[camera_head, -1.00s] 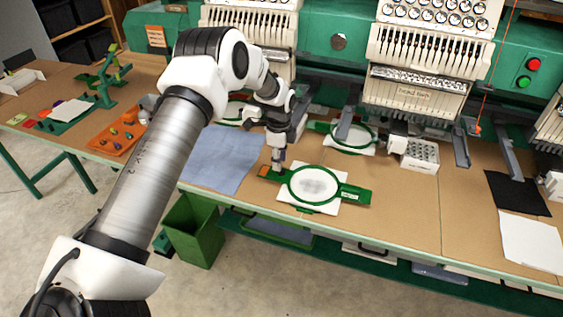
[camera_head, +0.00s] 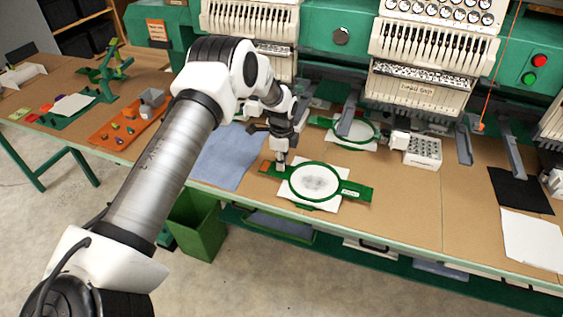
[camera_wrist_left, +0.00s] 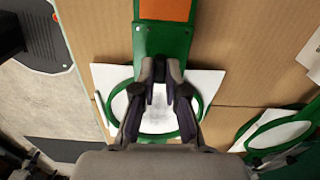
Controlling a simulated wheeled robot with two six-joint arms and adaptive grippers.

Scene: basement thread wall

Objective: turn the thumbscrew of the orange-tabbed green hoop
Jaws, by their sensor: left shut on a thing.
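The orange-tabbed green hoop (camera_head: 343,187) lies flat on the table over white cloth with a grey patch inside its ring. Its orange tab (camera_head: 266,168) is at the left end; in the wrist view the tab (camera_wrist_left: 165,9) is at the top. My left gripper (camera_head: 281,165) points down at the inner end of the tabbed arm, where it meets the ring. In the wrist view its fingers (camera_wrist_left: 161,70) are close together there, shut on the thumbscrew, which they hide almost wholly. My right gripper is not in view.
A second green hoop (camera_head: 374,134) lies behind, under the embroidery machine (camera_head: 417,85). A white perforated box (camera_head: 423,152) stands right of it. Blue cloth (camera_head: 228,155) lies left of the gripper. An orange tray (camera_head: 120,127) holds small parts. A green bin (camera_head: 205,225) stands below the table edge.

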